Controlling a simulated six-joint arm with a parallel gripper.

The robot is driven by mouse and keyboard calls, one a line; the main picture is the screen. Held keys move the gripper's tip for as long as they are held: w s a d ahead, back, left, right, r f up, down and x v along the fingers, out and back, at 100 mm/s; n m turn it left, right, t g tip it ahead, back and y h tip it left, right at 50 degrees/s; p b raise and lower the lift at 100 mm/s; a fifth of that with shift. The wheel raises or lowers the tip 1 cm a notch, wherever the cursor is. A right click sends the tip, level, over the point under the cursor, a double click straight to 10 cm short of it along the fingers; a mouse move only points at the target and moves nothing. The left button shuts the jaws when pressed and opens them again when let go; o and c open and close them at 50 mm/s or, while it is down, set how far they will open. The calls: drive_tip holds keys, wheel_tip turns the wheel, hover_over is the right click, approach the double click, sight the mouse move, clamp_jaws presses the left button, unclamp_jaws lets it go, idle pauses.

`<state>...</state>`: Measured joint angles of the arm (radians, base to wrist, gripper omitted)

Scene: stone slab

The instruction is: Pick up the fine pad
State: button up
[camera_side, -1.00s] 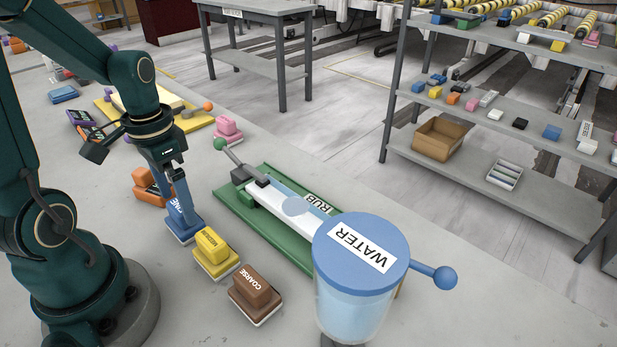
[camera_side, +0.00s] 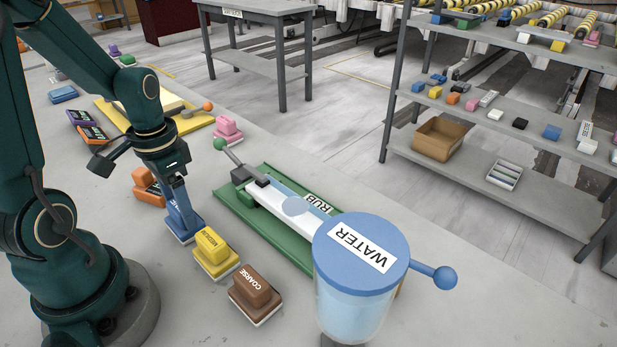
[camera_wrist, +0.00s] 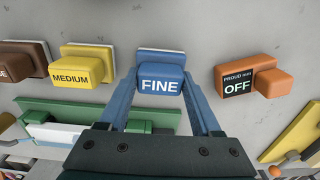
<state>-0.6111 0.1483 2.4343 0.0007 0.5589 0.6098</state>
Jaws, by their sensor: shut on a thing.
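The fine pad (camera_side: 179,227) is blue with a pale base and stands on the slab, left of the yellow medium pad. In the wrist view the fine pad (camera_wrist: 160,78) sits upright between my two fingers, its FINE label facing the camera. My gripper (camera_side: 181,208) reaches down from above and is shut on the pad's raised block. In the wrist view my gripper (camera_wrist: 160,97) has a blue finger on each side of the block. In the side view the fingers hide part of the label.
The yellow medium pad (camera_side: 216,252) and brown coarse pad (camera_side: 255,291) stand close by on the right. An orange block (camera_side: 149,198) marked OFF in the wrist view is behind left. The green RUB station (camera_side: 262,225) and WATER container (camera_side: 355,290) are further right.

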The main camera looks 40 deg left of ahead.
drive_tip(key=shift+r, duration=0.1)
wheel_tip(320, 180, up, 10)
drive_tip(key=shift+f, duration=0.1)
drive_tip(key=o, duration=0.9)
drive_tip(key=c, duration=0.6)
drive_tip(key=w+d+r+m, duration=0.2)
drive_tip(key=w+m, duration=0.2)
drive_tip(key=w, duration=0.2)
drive_tip(key=w+d+r+m, duration=0.2)
drive_tip(key=w+m, duration=0.1)
drive_tip(key=w, duration=0.4)
drive_tip(key=shift+w+d+f+m, duration=0.35)
drive_tip(key=shift+d+f, duration=0.55)
drive_tip(key=shift+f, duration=0.4)
drive_tip(key=shift+w+d+f+m, duration=0.3)
drive_tip(key=shift+d+f, duration=0.6)
drive_tip(key=shift+f, duration=0.35)
drive_tip(key=shift+w+d+f+m, duration=0.35)
drive_tip(key=shift+d+f, duration=0.55)
drive_tip(key=shift+f, duration=0.4)
